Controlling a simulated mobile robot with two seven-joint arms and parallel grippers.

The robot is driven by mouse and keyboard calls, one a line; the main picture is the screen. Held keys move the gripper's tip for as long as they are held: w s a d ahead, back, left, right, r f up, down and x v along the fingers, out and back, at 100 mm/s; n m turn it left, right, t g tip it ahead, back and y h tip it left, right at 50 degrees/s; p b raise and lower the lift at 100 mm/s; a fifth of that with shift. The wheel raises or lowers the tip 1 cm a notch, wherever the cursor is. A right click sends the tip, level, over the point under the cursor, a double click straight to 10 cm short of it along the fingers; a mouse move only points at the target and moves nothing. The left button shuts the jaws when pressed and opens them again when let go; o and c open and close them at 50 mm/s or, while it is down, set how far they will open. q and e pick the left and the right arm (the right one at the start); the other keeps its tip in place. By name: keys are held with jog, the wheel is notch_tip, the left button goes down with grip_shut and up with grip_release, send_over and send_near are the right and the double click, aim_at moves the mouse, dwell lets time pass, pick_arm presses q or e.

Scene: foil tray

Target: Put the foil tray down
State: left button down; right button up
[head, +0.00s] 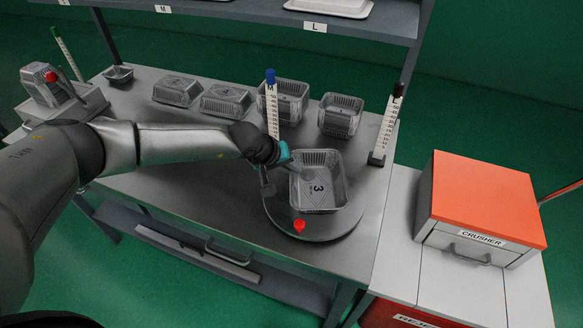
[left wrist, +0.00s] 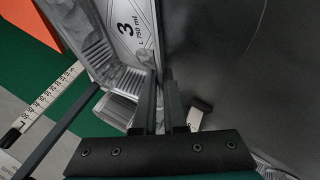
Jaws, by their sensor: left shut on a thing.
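The foil tray (head: 322,172) is a silver rectangular tray with ribbed walls and a "3" on its floor. It is over the round grey plate (head: 349,226) near the front right of the workbench. My left gripper (head: 289,165) is shut on the left wall of the tray. In the left wrist view the fingers (left wrist: 159,105) close on the tray's edge, and the tray (left wrist: 117,38) shows its "3" and "750 ml" marking. I cannot tell whether the tray's underside touches the plate. My right gripper is not in view.
A blue-topped scale post (head: 272,110) marked M stands behind my gripper, and another post (head: 386,130) marked L stands to the right. Several foil trays stand behind. A red knob (head: 299,226) sits at the plate's front. An orange-topped crusher (head: 485,200) is at the right.

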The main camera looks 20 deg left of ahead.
pick_arm(q)
jog(key=shift+f, duration=0.2)
jog(key=c, duration=1)
grip_release()
jog(key=shift+r, duration=0.15)
jog(key=shift+r, duration=0.15)
jog(key=p+v, duration=0.1)
jog(key=v, duration=1.1)
jog(key=shift+p, duration=0.3)
